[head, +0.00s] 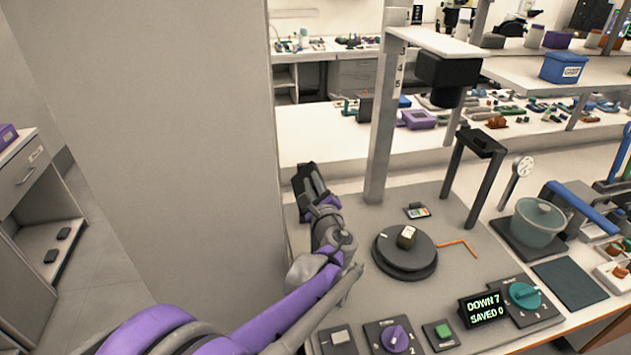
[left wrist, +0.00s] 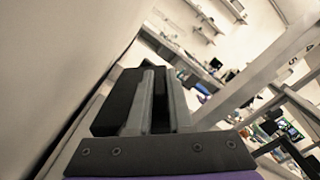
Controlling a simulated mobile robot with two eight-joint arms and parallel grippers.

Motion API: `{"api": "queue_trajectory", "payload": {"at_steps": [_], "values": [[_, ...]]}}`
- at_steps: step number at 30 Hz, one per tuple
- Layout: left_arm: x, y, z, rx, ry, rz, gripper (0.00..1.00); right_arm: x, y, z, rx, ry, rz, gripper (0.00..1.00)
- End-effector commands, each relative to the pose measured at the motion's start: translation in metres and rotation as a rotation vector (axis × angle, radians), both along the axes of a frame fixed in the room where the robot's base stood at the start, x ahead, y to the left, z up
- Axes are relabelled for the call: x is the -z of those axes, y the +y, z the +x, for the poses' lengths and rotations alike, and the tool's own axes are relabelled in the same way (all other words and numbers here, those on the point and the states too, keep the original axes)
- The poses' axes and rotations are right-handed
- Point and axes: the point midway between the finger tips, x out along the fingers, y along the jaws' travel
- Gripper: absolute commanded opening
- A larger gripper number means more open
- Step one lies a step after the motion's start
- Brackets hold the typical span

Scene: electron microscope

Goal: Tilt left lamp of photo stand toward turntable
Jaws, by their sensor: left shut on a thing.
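The photo stand has a grey column (head: 384,125) with a black camera (head: 447,72) on its top arm. The dark round turntable (head: 404,262) sits in front of the column with a small object (head: 406,237) on it. The right lamp (head: 481,142) is a black bar on two posts. My left gripper (head: 314,182) is left of the column, shut on the dark left lamp (head: 301,181), which it largely hides. In the left wrist view a black block, the lamp (left wrist: 118,100), lies against the fingers (left wrist: 155,98). My right gripper is out of view.
A display (head: 483,309) reads "DOWN 7, SAVED 0". A purple knob (head: 395,339), green button (head: 443,331) and teal knob (head: 524,295) line the front. An orange rod (head: 459,245) lies right of the turntable. A wall (head: 180,150) stands close on the left.

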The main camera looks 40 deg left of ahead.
Motion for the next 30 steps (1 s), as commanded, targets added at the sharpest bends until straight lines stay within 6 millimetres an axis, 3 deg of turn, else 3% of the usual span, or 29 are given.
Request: {"api": "queue_trajectory", "payload": {"at_steps": [6, 15, 16, 20, 30], "values": [[-0.0002, 0.0045, -0.0059, 0.001, -0.116, -0.094, 0.0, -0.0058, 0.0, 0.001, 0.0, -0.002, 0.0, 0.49], [0.0007, 0.0047, -0.0062, 0.001, -0.124, -0.1, 0.0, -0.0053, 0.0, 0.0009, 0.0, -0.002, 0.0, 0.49], [0.0006, 0.0048, -0.0063, 0.001, -0.124, -0.1, 0.24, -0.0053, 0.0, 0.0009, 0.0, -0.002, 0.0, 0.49], [0.0006, 0.0047, -0.0062, 0.001, -0.123, -0.099, 0.47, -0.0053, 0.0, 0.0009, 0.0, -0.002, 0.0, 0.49], [0.0004, 0.0024, -0.0075, 0.001, -0.122, -0.099, 0.49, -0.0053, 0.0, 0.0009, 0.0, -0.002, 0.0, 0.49]]}}
